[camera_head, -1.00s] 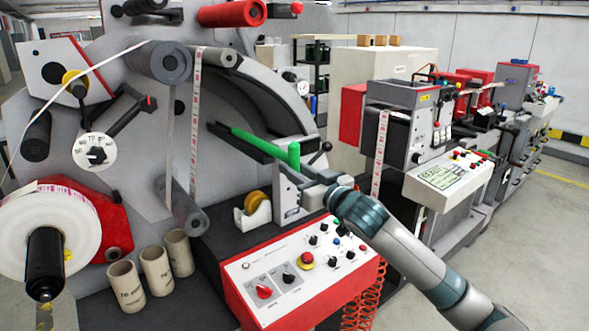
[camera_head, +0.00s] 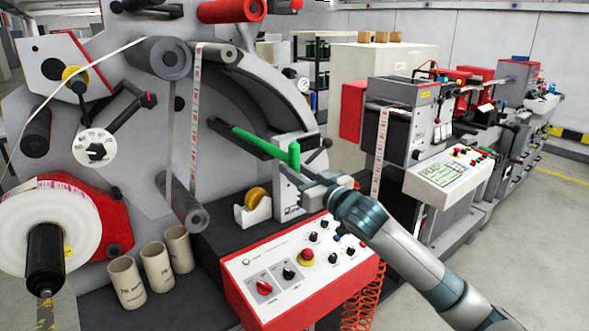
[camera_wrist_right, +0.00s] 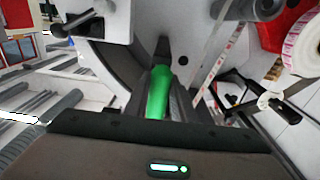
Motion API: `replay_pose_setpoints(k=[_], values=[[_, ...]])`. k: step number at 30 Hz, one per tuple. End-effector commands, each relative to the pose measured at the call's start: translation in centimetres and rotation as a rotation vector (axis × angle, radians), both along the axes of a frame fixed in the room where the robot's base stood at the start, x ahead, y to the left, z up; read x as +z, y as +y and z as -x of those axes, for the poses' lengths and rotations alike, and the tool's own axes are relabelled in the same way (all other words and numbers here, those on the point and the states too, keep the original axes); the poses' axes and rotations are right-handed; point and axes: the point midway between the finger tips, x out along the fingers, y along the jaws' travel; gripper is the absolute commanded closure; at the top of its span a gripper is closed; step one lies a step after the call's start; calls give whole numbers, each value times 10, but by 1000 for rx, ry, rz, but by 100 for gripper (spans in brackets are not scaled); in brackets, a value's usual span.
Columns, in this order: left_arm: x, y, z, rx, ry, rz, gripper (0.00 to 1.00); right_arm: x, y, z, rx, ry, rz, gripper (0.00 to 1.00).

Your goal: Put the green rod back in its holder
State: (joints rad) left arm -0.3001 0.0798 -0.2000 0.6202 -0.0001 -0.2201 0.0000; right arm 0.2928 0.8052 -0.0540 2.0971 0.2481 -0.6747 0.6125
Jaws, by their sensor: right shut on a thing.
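The green rod (camera_head: 262,143) lies slanted along a dark trough-like holder (camera_head: 224,130) on the front of the grey machine in the head view. Its near end has a short upright green piece (camera_head: 294,155). My right gripper (camera_head: 293,176) is at this near end, just below the upright piece, and is shut on the green rod. Its fingers partly hide that end. In the right wrist view the rod (camera_wrist_right: 158,92) runs away from the gripper towards the dark slot. I cannot tell how fully the rod is seated. My left gripper is not in view.
A tape dispenser (camera_head: 253,207) and several cardboard cores (camera_head: 155,267) stand to the left. A grey bracket (camera_head: 288,196) is close beside the gripper.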

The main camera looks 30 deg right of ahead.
Motion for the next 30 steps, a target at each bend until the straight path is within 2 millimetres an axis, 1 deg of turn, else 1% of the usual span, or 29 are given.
replay_pose_setpoints(k=[11,12,14,25,30], values=[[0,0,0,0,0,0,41,-1,0,0,0,-1,0,100],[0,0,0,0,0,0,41,-1,0,0,0,-1,1,70],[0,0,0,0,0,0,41,-1,0,0,0,-1,1,56],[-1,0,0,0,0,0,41,-3,0,1,0,1,1,55],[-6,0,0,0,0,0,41,-5,-1,10,-1,0,1,55]])
